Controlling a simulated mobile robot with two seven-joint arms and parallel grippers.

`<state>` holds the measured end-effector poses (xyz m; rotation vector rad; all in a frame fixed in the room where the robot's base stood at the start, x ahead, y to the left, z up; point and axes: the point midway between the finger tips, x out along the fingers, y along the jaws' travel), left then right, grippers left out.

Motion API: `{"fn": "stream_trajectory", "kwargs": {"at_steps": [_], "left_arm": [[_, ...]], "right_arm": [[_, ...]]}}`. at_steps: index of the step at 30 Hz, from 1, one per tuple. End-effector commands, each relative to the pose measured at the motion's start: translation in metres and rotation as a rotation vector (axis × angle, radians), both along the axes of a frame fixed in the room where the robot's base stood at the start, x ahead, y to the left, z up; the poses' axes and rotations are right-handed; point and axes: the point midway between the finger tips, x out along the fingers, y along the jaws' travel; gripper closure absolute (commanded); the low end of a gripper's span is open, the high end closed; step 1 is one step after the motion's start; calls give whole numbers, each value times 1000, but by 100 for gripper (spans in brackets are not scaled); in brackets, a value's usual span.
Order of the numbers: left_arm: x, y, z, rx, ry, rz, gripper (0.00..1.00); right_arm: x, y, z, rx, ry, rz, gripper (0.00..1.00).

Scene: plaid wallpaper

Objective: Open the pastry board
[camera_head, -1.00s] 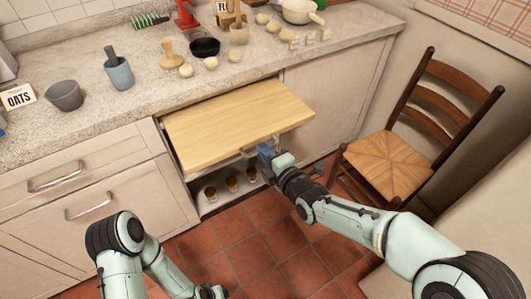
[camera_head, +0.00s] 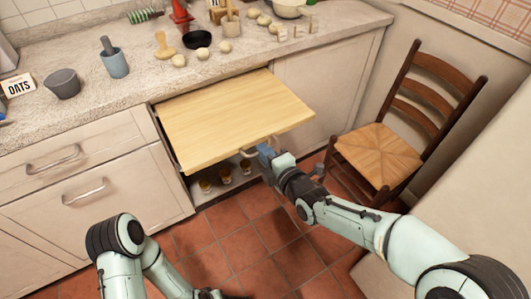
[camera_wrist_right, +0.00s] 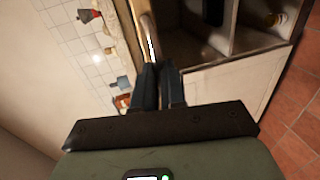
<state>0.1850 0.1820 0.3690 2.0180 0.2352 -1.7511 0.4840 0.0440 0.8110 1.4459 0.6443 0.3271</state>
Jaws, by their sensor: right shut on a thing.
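The pastry board (camera_head: 232,115) is a pale wooden panel pulled out from the cabinet under the counter, level and projecting over the floor. A metal handle (camera_head: 259,149) is at its front edge. My right gripper (camera_head: 266,154) is at that edge, shut on the handle. In the right wrist view, the handle (camera_wrist_right: 150,38) runs to between the close-set dark fingers (camera_wrist_right: 158,75). My left arm is at the lower left, away from the board; only a small part of my left gripper (camera_head: 211,294) shows at the bottom edge, and its jaws cannot be made out.
Below the board is an open compartment with several small jars (camera_head: 225,175). Closed drawers (camera_head: 85,190) are at left. The counter (camera_head: 130,95) carries bowls, dough balls and utensils. Tiled floor in front is clear.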

Motion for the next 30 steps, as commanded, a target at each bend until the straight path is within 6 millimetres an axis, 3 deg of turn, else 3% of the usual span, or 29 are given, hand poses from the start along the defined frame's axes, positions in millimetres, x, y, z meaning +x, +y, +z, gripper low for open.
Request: {"fn": "stream_trajectory", "kwargs": {"at_steps": [1,3,4,17,30], "left_arm": [[0,0,0,0,0,0,57],[0,0,0,0,0,0,57],[0,0,0,0,0,0,57],[4,0,4,1,-12,-1,57],[31,-5,31,5,-104,-5,57]], "right_arm": [[1,-1,1,1,-3,-2,100],[1,-1,1,1,-3,-2,70],[1,-1,1,1,-3,-2,64],[-9,-7,3,0,0,-1,64],[-82,-61,24,1,-3,-4,64]]}}
